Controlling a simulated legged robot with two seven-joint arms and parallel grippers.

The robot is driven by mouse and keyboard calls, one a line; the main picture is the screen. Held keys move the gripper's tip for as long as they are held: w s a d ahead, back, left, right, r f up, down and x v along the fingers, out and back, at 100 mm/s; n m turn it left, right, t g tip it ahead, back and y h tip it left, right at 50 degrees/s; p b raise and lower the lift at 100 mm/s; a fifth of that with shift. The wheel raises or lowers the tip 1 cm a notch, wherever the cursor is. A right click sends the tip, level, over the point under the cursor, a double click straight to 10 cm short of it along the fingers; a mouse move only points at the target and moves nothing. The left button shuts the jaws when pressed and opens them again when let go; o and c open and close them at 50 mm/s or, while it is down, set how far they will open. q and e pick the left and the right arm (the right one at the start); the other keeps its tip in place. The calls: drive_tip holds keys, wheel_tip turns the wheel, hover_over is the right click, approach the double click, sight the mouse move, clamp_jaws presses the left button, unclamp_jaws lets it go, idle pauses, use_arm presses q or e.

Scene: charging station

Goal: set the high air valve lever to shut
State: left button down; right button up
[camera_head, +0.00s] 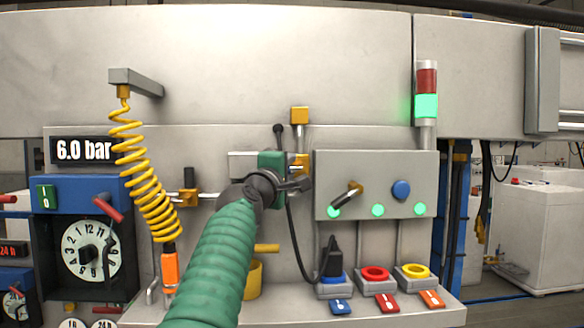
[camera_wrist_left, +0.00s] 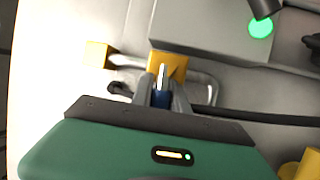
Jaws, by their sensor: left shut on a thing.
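The high air valve (camera_head: 301,160) is a yellow body on a vertical pipe, left of the grey control panel, partly hidden by my left gripper. In the wrist view the yellow valve body (camera_wrist_left: 172,64) sits just beyond my fingers. Its lever (camera_wrist_left: 161,97), with a blue sleeve and a bright metal end, is between the fingers. My left gripper (camera_head: 299,184) is shut on this lever, which looks roughly crosswise to the pipe. In the wrist view the left gripper (camera_wrist_left: 162,95) shows both dark fingers against the sleeve. My right gripper is not in view.
A yellow block (camera_head: 299,115) tops the pipe. The grey panel (camera_head: 375,160) with a black-and-yellow switch and blue button is close on the right. A coiled yellow hose (camera_head: 140,170) hangs left. A second yellow valve (camera_head: 188,198) is lower left. A black cable runs below my gripper.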

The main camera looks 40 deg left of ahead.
use_arm(q)
drive_tip(key=shift+w+d+f+h, duration=0.1)
drive_tip(key=shift+w+f+h, duration=0.15)
drive_tip(key=shift+f+h, duration=0.05)
drive_tip(key=c, duration=1.5)
unclamp_jaws()
drive_tip(key=shift+d, duration=0.1)
drive_tip(key=shift+o, duration=1)
drive_tip(key=shift+d+r, duration=0.15)
drive_tip(key=d+b+v, duration=0.1)
drive_tip(key=b+v, duration=0.7)
drive_tip(key=v, duration=0.9)
drive_tip(key=shift+w+d, duration=0.2)
drive_tip(key=shift+w, duration=0.05)
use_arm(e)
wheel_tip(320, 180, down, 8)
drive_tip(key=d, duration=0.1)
